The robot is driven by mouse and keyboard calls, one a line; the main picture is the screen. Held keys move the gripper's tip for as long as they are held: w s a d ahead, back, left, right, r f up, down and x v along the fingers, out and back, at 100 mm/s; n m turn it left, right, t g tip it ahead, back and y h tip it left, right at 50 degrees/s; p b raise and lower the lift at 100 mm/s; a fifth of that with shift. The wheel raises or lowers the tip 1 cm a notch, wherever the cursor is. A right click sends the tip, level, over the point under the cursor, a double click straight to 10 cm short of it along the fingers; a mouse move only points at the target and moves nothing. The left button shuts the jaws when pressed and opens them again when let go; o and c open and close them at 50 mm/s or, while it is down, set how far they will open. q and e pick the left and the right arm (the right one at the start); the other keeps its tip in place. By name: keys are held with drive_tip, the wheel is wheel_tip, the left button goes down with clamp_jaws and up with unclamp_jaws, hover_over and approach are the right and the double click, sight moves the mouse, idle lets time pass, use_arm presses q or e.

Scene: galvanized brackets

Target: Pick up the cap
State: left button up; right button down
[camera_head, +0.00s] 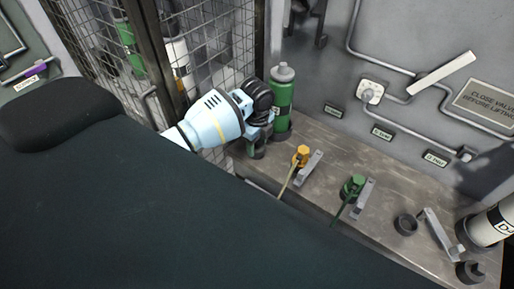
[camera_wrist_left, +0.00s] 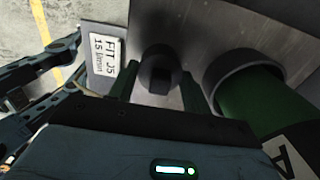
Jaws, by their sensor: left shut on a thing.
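In the left wrist view a dark round cap-like piece (camera_wrist_left: 157,68) with a square dark front sits between the two dark green fingers of my left gripper (camera_wrist_left: 160,90). The gripper is shut on it. In the head view my left gripper (camera_head: 257,145) is low over the left end of the bench, just left of a green cylinder (camera_head: 281,108). The held piece is mostly hidden there by the gripper. I cannot tell whether it touches the bench. My right gripper is not in view.
The metal bench (camera_head: 325,205) holds an orange-topped fitting (camera_head: 301,153), a green-topped fitting (camera_head: 353,187), brackets and a dark ring (camera_head: 405,224). A white cylinder (camera_head: 492,226) stands at the right. A wire cage (camera_head: 215,40) is behind my left arm. A labelled plate (camera_wrist_left: 104,56) is close to the gripper.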

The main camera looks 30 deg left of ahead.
use_arm(q)
drive_tip(key=shift+r, duration=0.1)
drive_tip(key=shift+c, duration=0.3)
drive_tip(key=shift+r, duration=0.2)
wheel_tip(320, 180, up, 3)
drive_tip(key=shift+s+r, duration=0.1)
drive_tip(key=s+d, duration=0.2)
drive_tip(key=s, duration=0.5)
drive_tip(key=s+d+r, duration=0.1)
drive_tip(key=s, duration=0.7)
drive_tip(key=shift+s+d, duration=0.15)
drive_tip(key=shift+d, duration=0.2)
drive_tip(key=shift+r, duration=0.1)
